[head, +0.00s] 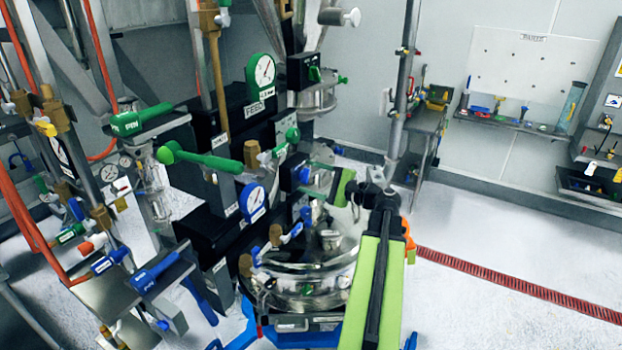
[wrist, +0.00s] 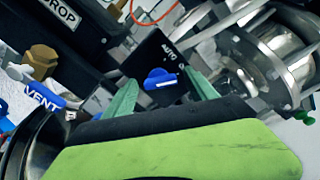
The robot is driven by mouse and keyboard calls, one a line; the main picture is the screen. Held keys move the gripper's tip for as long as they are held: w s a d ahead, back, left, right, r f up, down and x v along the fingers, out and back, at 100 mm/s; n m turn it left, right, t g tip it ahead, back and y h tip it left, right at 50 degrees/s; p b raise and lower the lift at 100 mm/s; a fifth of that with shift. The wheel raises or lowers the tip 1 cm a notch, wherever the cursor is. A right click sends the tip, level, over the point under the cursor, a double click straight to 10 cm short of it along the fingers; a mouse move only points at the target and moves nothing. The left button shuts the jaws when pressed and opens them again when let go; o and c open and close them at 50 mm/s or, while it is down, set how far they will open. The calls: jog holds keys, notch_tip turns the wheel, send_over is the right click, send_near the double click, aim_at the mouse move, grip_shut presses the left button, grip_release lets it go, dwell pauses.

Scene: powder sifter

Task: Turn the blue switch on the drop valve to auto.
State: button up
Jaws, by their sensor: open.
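The blue switch (wrist: 160,79) shows in the wrist view on the face of a black box (wrist: 148,58). The white word AUTO is printed on the box, above and slightly right of the switch. The box also shows in the head view (head: 292,172). My gripper (head: 312,179) is in front of it there, with its green fingers pointing left at the box. In the wrist view my two green fingers (wrist: 160,84) are apart, one on each side of the blue switch. The gripper is open. I cannot tell whether either finger touches the switch.
A DROP sign (wrist: 54,12) and a blue VENT handle (wrist: 43,95) are left in the wrist view. A steel clamped fitting (wrist: 280,50) is close on the right. In the head view, a glass-lidded vessel (head: 310,285) stands below, and the floor right is clear.

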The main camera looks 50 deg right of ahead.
jog(key=c, duration=1.4)
